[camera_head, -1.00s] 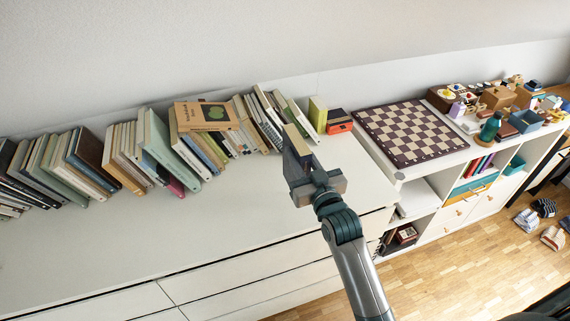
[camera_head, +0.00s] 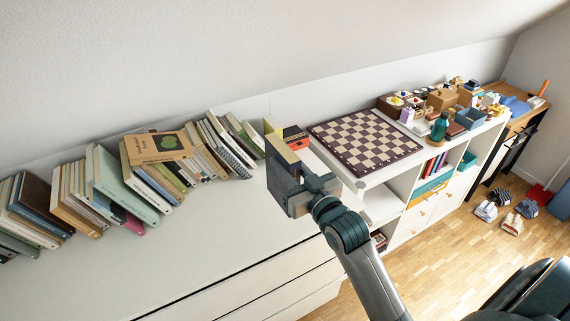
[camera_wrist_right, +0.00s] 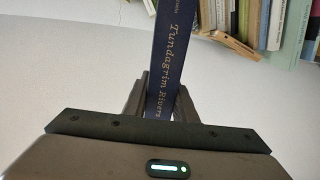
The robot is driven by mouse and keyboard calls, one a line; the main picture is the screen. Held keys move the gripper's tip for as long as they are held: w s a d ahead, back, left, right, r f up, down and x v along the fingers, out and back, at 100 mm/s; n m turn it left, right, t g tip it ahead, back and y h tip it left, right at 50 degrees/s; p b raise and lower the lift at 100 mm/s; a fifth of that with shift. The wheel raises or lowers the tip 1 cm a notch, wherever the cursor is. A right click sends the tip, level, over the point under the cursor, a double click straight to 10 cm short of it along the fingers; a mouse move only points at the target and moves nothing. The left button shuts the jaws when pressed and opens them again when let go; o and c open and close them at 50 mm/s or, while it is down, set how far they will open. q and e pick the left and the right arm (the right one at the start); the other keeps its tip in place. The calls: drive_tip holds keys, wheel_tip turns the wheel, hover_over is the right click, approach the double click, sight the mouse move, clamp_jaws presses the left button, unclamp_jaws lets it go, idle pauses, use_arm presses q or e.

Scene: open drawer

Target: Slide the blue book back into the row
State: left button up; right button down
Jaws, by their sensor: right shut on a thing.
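My right gripper (camera_head: 305,187) is shut on the dark blue book (camera_head: 280,177), held upright over the white cabinet top near its right end. The book's cream page edge shows on top in the head view. In the right wrist view, the blue book (camera_wrist_right: 172,55) stands between the fingers (camera_wrist_right: 161,100), with its spine lettering "Tundagrim Rivers" facing the camera. The row of books (camera_head: 75,195) leans along the wall to the left, apart from the held book. Whether the held book's lower edge touches the cabinet top is hidden. My left gripper is not in view.
A brown book (camera_head: 157,147) lies across the row's tops. A chessboard (camera_head: 364,142) lies to the right. The cabinet top (camera_head: 190,240) before the row is bare.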

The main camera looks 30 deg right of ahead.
drive_tip(key=s+a+f, duration=0.1)
drive_tip(key=s+a, duration=0.3)
drive_tip(key=s, duration=0.3)
drive_tip(key=s+a+f+h, duration=0.1)
drive_tip(key=s+a, duration=0.3)
drive_tip(key=s, duration=0.3)
drive_tip(key=shift+s+a+f+m, duration=0.2)
drive_tip(key=shift+s+a+m, duration=0.1)
drive_tip(key=shift+s+a, duration=0.1)
